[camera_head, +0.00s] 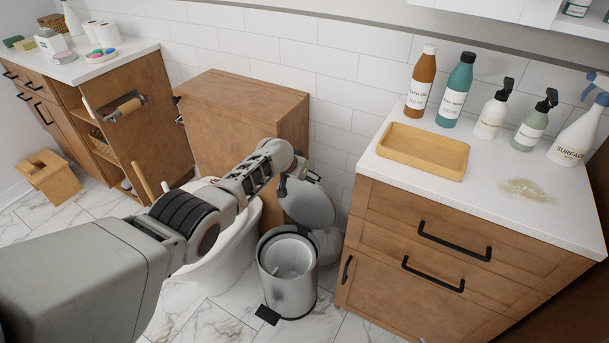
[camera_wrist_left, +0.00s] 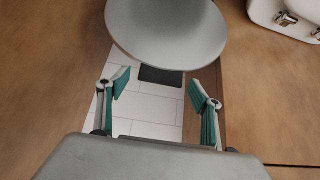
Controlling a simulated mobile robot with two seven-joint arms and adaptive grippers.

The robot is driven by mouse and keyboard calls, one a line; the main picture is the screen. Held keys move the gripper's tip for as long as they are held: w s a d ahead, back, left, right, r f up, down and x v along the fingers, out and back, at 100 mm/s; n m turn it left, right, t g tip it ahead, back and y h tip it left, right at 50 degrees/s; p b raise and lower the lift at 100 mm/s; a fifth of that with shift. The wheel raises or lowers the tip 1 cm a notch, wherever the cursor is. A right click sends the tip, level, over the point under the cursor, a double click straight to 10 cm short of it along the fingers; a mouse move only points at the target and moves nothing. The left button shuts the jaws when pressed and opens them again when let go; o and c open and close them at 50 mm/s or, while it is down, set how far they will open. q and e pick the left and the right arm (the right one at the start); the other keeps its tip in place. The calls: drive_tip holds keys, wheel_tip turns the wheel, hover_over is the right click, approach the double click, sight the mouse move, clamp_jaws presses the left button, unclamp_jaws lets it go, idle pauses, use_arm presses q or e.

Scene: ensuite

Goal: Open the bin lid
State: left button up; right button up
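The grey metal pedal bin (camera_head: 287,292) stands on the floor between the toilet and the drawer cabinet. Its round lid (camera_head: 308,204) is raised and tilted well up, so the bin's opening and light inside show. My left gripper (camera_head: 297,178) is at the top of the raised lid, partly hidden behind my own wrist in the head view. In the left wrist view the lid (camera_wrist_left: 166,30) is just ahead of the fingers. My left gripper (camera_wrist_left: 160,90) is open there, with nothing between its teal pads. I cannot tell whether it touches the lid. My right gripper is out of view.
The toilet (camera_head: 232,245) is close to the bin's left, partly behind my left arm. The wooden drawer cabinet (camera_head: 440,255) is to the right, with bottles and a wooden tray (camera_head: 425,168) on top. A wooden cabinet (camera_head: 245,105) stands behind my arm. The bin's black pedal (camera_head: 267,315) faces clear marble floor.

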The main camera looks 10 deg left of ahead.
use_arm(q)
drive_tip(key=shift+s+a+r, duration=0.1)
drive_tip(key=shift+s, duration=0.1)
drive_tip(key=v, duration=1.1)
drive_tip(key=shift+r, duration=0.35)
drive_tip(key=shift+s+f, duration=0.15)
drive_tip(key=s+a+f+t+p, duration=0.1)
drive_tip(key=s+a+f, duration=0.3)
drive_tip(key=s+f, duration=1.25)
drive_tip(key=s+t, duration=0.2)
drive_tip(key=s, duration=2.2)
drive_tip(key=shift+s+a+r+p, duration=0.2)
drive_tip(key=shift+a+r+p, duration=0.15)
drive_tip(key=shift+r+p, duration=0.05)
